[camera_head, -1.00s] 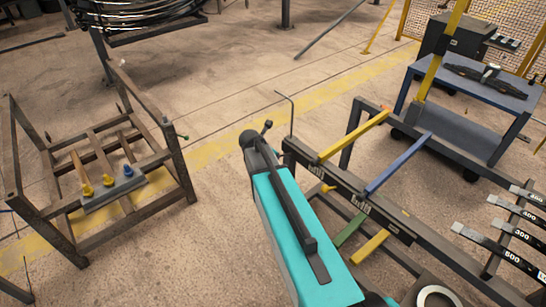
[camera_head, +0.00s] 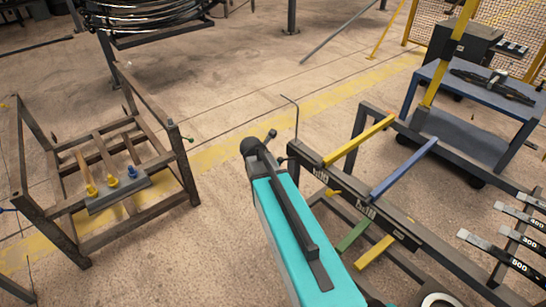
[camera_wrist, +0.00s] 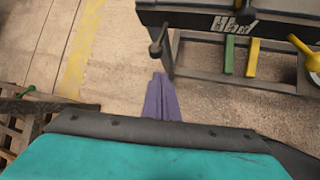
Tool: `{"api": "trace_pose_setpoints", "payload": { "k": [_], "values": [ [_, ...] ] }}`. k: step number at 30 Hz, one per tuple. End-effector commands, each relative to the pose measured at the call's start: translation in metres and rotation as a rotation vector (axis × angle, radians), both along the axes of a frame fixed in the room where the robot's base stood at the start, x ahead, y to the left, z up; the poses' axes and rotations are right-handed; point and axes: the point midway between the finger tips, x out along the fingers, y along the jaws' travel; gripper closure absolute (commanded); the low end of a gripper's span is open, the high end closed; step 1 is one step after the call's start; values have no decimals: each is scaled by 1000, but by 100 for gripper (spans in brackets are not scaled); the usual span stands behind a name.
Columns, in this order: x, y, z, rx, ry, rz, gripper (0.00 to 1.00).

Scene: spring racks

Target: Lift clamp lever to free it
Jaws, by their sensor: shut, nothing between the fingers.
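In the wrist view, a dark lever with a rounded end (camera_wrist: 155,48) sticks out from the near-left end of the dark rack beam (camera_wrist: 190,18). It looks like the clamp lever, but I cannot make out a clamp. My gripper (camera_wrist: 161,80) shows as narrow purple fingers, shut and empty. Its tips are just below the lever end in the picture; I cannot tell whether they touch. In the head view my teal arm hides the gripper. The rack beam (camera_head: 410,238) runs right of my arm there, and a thin bent rod (camera_head: 297,118) rises by its end.
Yellow (camera_head: 358,140) and blue (camera_head: 403,167) bars stick out from the rack. A brown frame (camera_head: 85,255) with coloured pegs stands left. A blue cart (camera_head: 475,88) stands at the back right. Open floor lies between the frame and my arm.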

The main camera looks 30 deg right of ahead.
Motion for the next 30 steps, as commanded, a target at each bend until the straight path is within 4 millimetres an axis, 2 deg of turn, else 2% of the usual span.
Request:
{"api": "trace_pose_setpoints", "payload": {
  "k": [8, 12, 18, 24, 30],
  "values": [
    [-60, 38, -86, 190, 17, -267, 100],
    [-99, 61, -130, 282, 35, -444, 100],
    [-160, 93, -186, 375, 69, -713, 100],
    [-226, 123, -231, 423, 107, -996, 100],
    [-295, 152, -266, 421, 142, -1287, 100]
  ]
}}
